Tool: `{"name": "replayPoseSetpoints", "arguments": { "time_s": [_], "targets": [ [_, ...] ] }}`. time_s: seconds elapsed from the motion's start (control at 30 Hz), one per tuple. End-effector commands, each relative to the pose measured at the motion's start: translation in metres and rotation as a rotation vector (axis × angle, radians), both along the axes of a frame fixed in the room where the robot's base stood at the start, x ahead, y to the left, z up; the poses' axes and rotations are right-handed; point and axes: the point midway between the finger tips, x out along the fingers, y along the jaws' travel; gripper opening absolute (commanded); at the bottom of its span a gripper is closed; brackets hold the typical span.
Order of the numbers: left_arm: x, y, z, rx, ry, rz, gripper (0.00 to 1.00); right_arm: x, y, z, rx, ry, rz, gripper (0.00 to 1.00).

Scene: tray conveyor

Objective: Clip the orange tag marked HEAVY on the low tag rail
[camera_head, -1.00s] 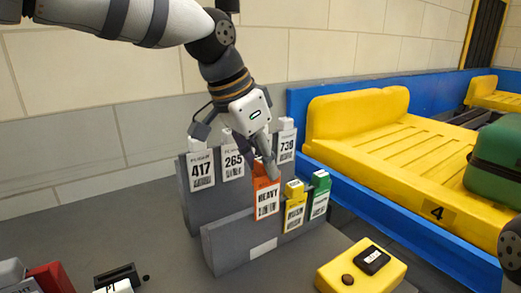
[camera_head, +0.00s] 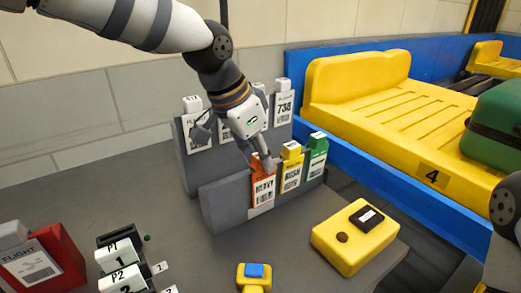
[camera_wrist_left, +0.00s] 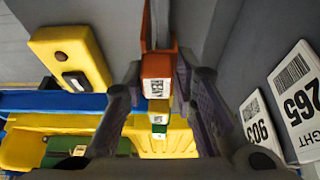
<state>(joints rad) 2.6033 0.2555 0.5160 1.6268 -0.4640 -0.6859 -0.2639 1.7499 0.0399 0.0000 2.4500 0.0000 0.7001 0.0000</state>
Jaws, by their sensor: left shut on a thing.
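The orange HEAVY tag (camera_head: 263,192) hangs upright against the front of the low tag rail (camera_head: 224,209), at the left of a yellow tag (camera_head: 291,174) and a green tag (camera_head: 317,158). Its height lines up with theirs. My left gripper (camera_head: 261,163) comes down from above and is shut on the top of the orange tag. In the left wrist view the orange tag (camera_wrist_left: 157,66) sits between the two fingers, in line with the yellow and green tops beyond. The fingers partly hide its upper end. I cannot see whether its clip is fully seated. My right gripper is not in view.
White flight tags (camera_head: 196,128) hang on the higher rail close behind my gripper. A yellow box (camera_head: 352,240) with a dark panel stands front right. A red tag holder (camera_head: 48,262) and small P1, P2 blocks (camera_head: 122,278) are front left. The yellow tray conveyor is beyond.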

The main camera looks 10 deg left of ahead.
Motion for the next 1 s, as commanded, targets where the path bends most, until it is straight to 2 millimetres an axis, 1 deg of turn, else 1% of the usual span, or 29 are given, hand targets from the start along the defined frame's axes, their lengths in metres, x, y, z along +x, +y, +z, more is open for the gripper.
{"name": "replayPoseSetpoints", "arguments": {
  "time_s": [0.17,0.2,0.3,0.57,0.67,0.77,0.9,1.0],
  "targets": [
    [0.000,0.000,0.000,-0.001,-0.001,0.000,0.00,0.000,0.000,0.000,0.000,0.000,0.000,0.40],
    [0.000,0.000,0.000,-0.001,-0.001,0.000,0.28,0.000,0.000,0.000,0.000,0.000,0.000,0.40],
    [0.000,0.000,0.000,0.000,-0.002,-0.001,0.49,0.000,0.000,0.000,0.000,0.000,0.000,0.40],
    [0.000,0.000,0.000,0.000,0.000,-0.001,0.49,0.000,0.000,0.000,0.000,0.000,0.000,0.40],
    [-0.001,0.002,0.007,0.000,-0.003,0.001,0.49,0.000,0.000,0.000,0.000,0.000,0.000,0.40],
    [-0.007,0.007,0.027,-0.002,-0.005,0.001,0.49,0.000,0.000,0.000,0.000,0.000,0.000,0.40],
    [-0.018,0.018,0.064,-0.002,-0.007,0.002,0.49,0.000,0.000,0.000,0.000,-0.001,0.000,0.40],
    [-0.024,0.024,0.086,-0.002,-0.005,0.001,0.49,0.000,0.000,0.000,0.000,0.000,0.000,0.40]
  ]
}}
